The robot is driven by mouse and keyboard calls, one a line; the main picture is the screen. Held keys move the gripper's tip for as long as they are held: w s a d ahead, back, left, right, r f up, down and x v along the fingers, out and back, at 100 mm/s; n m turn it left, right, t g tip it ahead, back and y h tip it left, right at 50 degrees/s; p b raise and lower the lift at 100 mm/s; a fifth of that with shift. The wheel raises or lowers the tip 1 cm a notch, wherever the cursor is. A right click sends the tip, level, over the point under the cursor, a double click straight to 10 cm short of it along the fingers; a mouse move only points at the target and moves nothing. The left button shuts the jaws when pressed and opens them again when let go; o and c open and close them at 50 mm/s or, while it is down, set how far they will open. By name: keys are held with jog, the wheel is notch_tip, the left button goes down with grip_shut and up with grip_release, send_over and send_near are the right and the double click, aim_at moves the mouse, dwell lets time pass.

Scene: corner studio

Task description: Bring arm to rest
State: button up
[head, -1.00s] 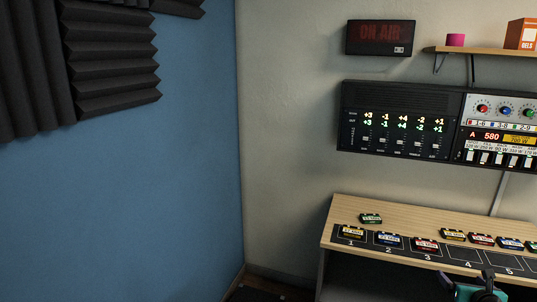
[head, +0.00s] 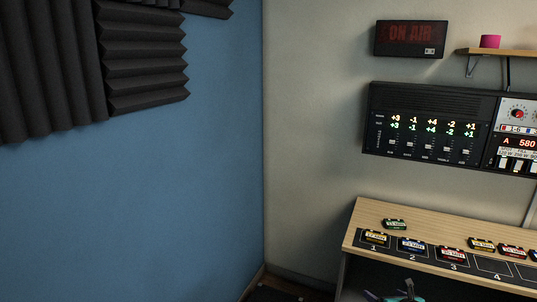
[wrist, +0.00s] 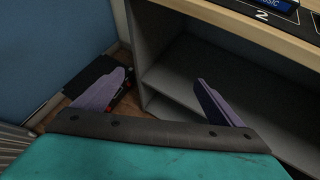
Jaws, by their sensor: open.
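My gripper (wrist: 157,95) is open and empty in the wrist view, its two fingers spread wide in front of the shelf unit under the desk. Part of my gripper (head: 402,292) also shows at the bottom edge of the head view, in front of the desk and below its top. Nothing is between the fingers close up; the unit's side panel and the floor show behind them.
The wooden desk (head: 367,214) carries several coloured cartridges, some on numbered slots 1 to 3, with slot 4 (head: 493,265) bare. A mixer panel (head: 430,120), an unlit ON AIR sign (head: 409,38) and a shelf (head: 508,51) hang above. A blue wall (head: 150,200) stands left.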

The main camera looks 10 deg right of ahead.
jog(key=s+a+f+n+g+y, duration=0.25)
jog(key=a+f+n, duration=0.35)
jog(key=a, duration=0.6)
jog(key=s+a+f+n+g+y, duration=0.1)
jog(key=s+a+f+n+g, duration=0.15)
jog(key=a+f, duration=0.8)
jog(key=s+a+f+n+g+y, duration=0.1)
jog(key=a+f+n+g+y, duration=0.3)
jog(key=a, duration=1)
jog(key=s+a+f+n+g+h, duration=0.25)
jog(key=s+f+n, duration=0.25)
jog(key=s+n, duration=0.4)
jog(key=s+a+f+n+g+h, duration=0.1)
jog(key=s+a+f+n+g, duration=0.25)
jog(key=s+f+n, duration=0.55)
jog(key=s+d+r+n+g+h, duration=0.2)
jog(key=s+d+r+n, duration=0.2)
jog(key=s+n, duration=0.3)
jog(key=shift+d+r+n+h, duration=0.25)
jog(key=shift+n+h, duration=0.05)
jog(key=shift+n, duration=0.15)
jog(key=shift+s, duration=0.1)
